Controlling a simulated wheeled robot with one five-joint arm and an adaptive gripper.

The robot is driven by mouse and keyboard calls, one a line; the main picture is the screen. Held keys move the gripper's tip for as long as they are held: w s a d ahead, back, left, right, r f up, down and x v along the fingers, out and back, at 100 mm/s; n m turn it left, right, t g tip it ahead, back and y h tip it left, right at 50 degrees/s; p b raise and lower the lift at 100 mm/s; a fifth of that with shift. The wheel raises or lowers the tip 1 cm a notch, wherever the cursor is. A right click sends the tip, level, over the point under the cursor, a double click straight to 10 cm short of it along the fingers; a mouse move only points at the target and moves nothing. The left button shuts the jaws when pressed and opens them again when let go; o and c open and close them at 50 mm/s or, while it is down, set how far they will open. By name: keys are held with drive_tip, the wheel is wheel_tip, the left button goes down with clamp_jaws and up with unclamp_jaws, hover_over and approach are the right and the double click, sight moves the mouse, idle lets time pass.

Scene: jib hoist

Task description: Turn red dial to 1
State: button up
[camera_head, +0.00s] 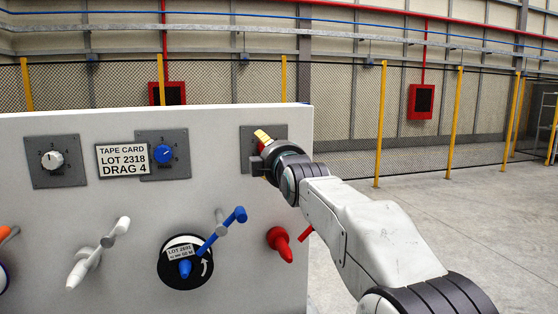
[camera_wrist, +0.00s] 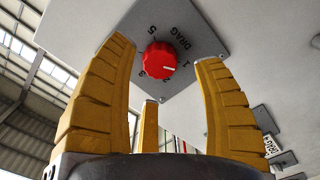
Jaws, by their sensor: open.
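The red dial (camera_wrist: 160,58) sits on a grey plate (camera_wrist: 190,30) marked DRAG with numbers around the dial. Its short white mark points to the right, on the side of the 1; I cannot tell whether it lines up exactly with the 1. My gripper (camera_wrist: 164,66) is open. Its yellow fingers stand left, right and below the dial in the wrist view, with visible gaps and nothing held.
The white panel (camera_head: 120,210) also carries a white dial (camera_head: 52,160), a blue dial (camera_head: 164,154), a card reading LOT 231B DRAG 4 (camera_head: 123,160), a white handle (camera_head: 97,253), a blue crank (camera_head: 220,232) and a red handle (camera_head: 281,243). Open floor lies to the right.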

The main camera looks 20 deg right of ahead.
drive_tip(key=s, duration=0.9)
idle(0.3)
drive_tip(key=s+f+m+g, duration=0.4)
drive_tip(key=f+m+g, duration=0.1)
drive_tip(key=f, duration=0.7)
drive_tip(key=s+f+m+g, duration=0.5)
drive_tip(key=f, duration=0.7)
drive_tip(key=s+f+m+g+p, duration=0.1)
drive_tip(key=s+f+g+p, duration=0.1)
drive_tip(key=s, duration=1)
drive_tip(key=s+f+m+g+p, duration=0.1)
drive_tip(key=s+f, duration=0.3)
drive_tip(key=s, duration=0.7)
drive_tip(key=shift+s+f+g+p, duration=0.35)
drive_tip(key=shift+f+g+p, duration=0.05)
drive_tip(key=shift+g, duration=0.4)
